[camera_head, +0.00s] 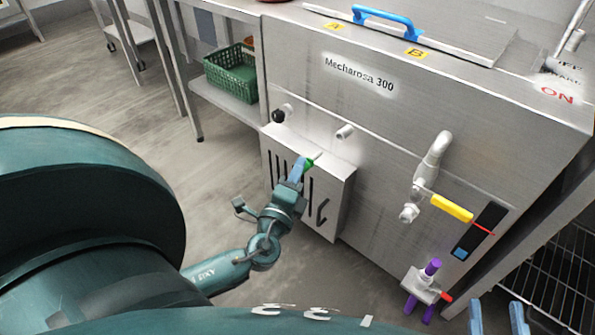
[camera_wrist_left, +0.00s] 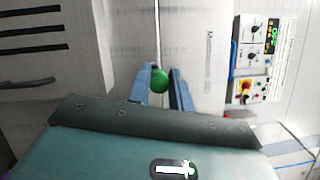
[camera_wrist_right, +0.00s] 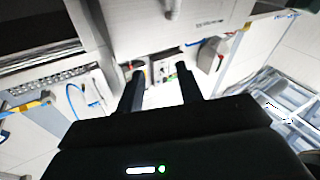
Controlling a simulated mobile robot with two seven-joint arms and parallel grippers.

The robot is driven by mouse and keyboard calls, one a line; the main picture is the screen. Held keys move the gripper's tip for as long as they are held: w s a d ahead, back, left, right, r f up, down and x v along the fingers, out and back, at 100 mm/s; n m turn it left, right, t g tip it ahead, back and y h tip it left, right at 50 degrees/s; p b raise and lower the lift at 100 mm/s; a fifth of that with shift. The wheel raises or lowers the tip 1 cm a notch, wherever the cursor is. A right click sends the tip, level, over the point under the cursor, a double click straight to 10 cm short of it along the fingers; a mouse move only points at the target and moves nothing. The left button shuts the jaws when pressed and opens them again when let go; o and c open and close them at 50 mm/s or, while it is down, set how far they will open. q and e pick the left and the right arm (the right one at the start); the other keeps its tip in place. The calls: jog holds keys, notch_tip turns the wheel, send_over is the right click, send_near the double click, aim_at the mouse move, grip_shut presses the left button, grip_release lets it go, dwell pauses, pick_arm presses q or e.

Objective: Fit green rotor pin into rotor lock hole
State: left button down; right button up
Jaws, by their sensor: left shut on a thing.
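The green rotor pin (camera_head: 310,162) is at the tip of my left gripper (camera_head: 303,165), by the top edge of the slotted box on the machine's front. In the left wrist view the pin's round green head (camera_wrist_left: 160,80) sits between the two blue fingers (camera_wrist_left: 161,88), which are shut on it. The pin's far end is hidden there. I cannot make out the rotor lock hole. My right gripper (camera_head: 497,318) is at the bottom right of the head view, away from the pin. Its fingers are apart and empty in the right wrist view (camera_wrist_right: 158,92).
The steel Mecharosa 300 machine (camera_head: 385,130) fills the right. A black knob (camera_head: 279,115) and short pipe stub (camera_head: 344,131) project near the pin. A valve with a yellow handle (camera_head: 452,208) and a purple-handled valve (camera_head: 432,268) stick out farther right. A green crate (camera_head: 230,75) sits on a shelf.

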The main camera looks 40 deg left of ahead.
aim_at(307, 166)
pick_arm(q)
jog(key=shift+w+d+b, duration=0.15)
jog(key=shift+w+b, duration=0.15)
jog(key=shift+w, duration=2.45)
pick_arm(e)
jog(key=shift+w+a+r, duration=0.1)
jog(key=shift+w+r, duration=0.05)
pick_arm(q)
jog(key=shift+b, duration=0.5)
pick_arm(e)
jog(key=shift+f, duration=0.65)
pick_arm(q)
jog(key=shift+w+d+b, duration=0.15)
jog(key=shift+w+b, duration=0.15)
jog(key=shift+w, duration=1.05)
jog(key=shift+w+d+b, duration=0.15)
jog(key=shift+w+b, duration=0.15)
jog(key=shift+w, duration=1.05)
pick_arm(e)
jog(key=shift+f, duration=0.15)
pick_arm(q)
jog(key=c, duration=1.2)
grip_release()
pick_arm(e)
jog(key=shift+w, duration=0.1)
